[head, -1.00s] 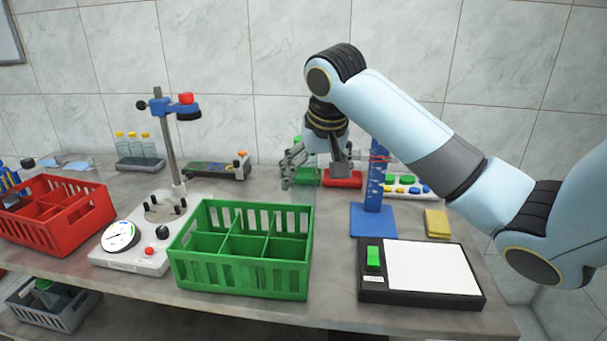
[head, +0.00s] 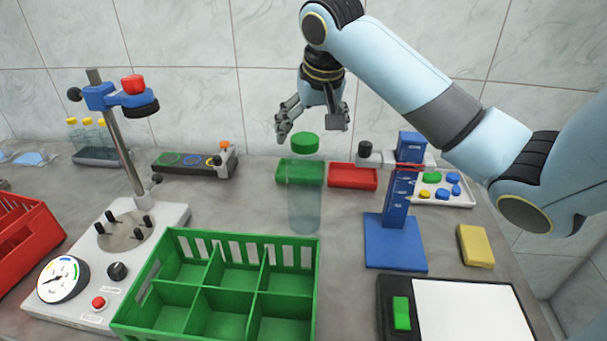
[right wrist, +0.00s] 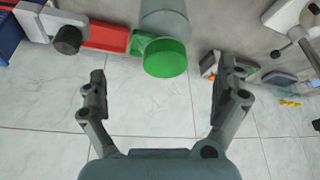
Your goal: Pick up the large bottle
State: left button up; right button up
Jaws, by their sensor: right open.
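The large bottle (head: 304,207) is clear with a green cap (head: 305,143). It stands upright on the bench behind the green crate (head: 145,285). My right gripper (head: 310,124) is open and empty in the head view, its fingers spread just above the cap. In the right wrist view the cap (right wrist: 166,58) and part of the grey-looking bottle body (right wrist: 165,18) show between and beyond the open fingertips (right wrist: 163,76). No contact with the bottle is visible. My left gripper is not in view.
A blue stand (head: 398,245) is right of the bottle. Small green (head: 290,172) and red (head: 352,177) bins lie behind. A gauge device with a post (head: 125,235) stands left, a black-framed white plate (head: 470,312) at front right. Bare bench lies left of the bottle.

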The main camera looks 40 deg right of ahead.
aim_at(310, 142)
jog(key=x, duration=0.4)
jog(key=shift+f, duration=0.35)
jog(key=x, duration=0.5)
jog(key=shift+w+a+f, duration=0.1)
jog(key=shift+w+a, duration=0.1)
jog(key=shift+a, duration=0.15)
jog(key=shift+d+f, duration=0.1)
jog(key=shift+f, duration=0.15)
jog(key=c, duration=1.5)
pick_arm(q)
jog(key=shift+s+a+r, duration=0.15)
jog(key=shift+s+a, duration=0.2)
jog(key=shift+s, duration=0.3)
pick_arm(e)
jog(key=shift+w+r, duration=0.15)
jog(key=shift+c, duration=0.7)
